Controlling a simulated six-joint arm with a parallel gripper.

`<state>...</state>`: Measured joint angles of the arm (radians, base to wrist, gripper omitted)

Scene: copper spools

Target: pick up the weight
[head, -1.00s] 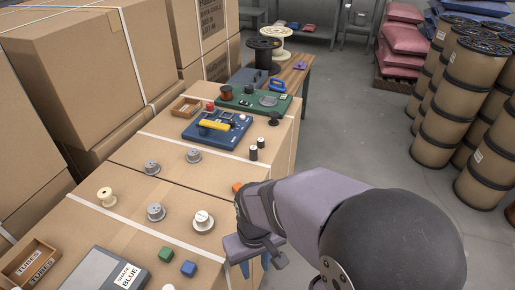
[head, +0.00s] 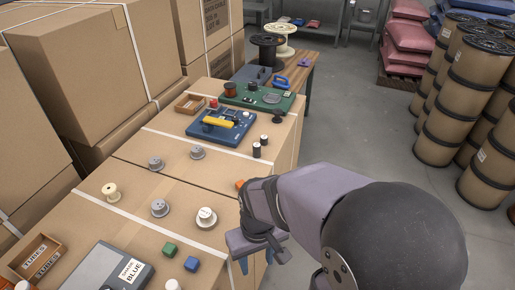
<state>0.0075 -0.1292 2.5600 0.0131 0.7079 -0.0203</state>
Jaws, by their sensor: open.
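A small dark knobbed piece (head: 278,116), which looks like a weight, stands on the cardboard box top by the right edge, beside the green board. I cannot tell for sure that it is the weight. My gripper (head: 256,262) is low in the picture, at the right edge of the nearer box, with blue fingertips pointing down. It is open, and I see nothing between the fingers. It is well in front of the dark piece and apart from it. My arm hides part of the box edge.
Two dark cylinders (head: 257,150) and a blue board (head: 221,127) are farther back. Large cartons wall the left.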

